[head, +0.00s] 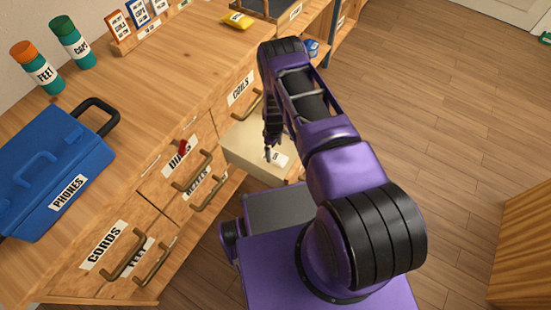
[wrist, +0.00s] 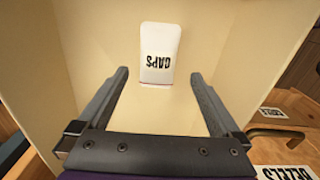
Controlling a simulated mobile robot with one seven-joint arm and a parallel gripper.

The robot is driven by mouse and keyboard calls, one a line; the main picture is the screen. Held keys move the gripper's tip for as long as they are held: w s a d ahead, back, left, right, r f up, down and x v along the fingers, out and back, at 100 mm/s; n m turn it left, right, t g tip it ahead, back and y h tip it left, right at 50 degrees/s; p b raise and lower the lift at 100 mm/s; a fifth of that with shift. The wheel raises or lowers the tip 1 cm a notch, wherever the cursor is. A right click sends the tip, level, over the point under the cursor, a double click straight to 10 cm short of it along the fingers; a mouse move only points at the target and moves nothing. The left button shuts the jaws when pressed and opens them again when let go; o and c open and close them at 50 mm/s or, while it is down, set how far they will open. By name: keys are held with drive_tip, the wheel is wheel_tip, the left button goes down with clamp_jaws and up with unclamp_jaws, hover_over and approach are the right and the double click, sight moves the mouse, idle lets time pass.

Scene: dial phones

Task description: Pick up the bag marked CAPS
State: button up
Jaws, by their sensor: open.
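The white bag marked CAPS (wrist: 158,68) lies in a pale open drawer (wrist: 95,30), its lettering upside down in the wrist view. In the head view a small part of the white bag (head: 281,159) shows inside the drawer (head: 240,148), beside my gripper (head: 269,154). In the wrist view my gripper (wrist: 160,77) is open, with its two fingers apart. The bag shows beyond and between the fingertips, and nothing is held. My arm hides part of the drawer in the head view.
A blue toolbox marked PHONES (head: 45,175) and bottles marked FEET (head: 38,68) and CAPS (head: 73,42) stand on the wooden counter (head: 150,90). A yellow packet (head: 238,19) lies farther back. Handled drawers line the front.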

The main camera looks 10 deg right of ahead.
sight(274, 155)
wheel_tip(274, 155, down, 6)
drive_tip(key=shift+w+r+b, duration=0.15)
drive_tip(key=shift+b, duration=0.45)
drive_tip(key=c, duration=1.4)
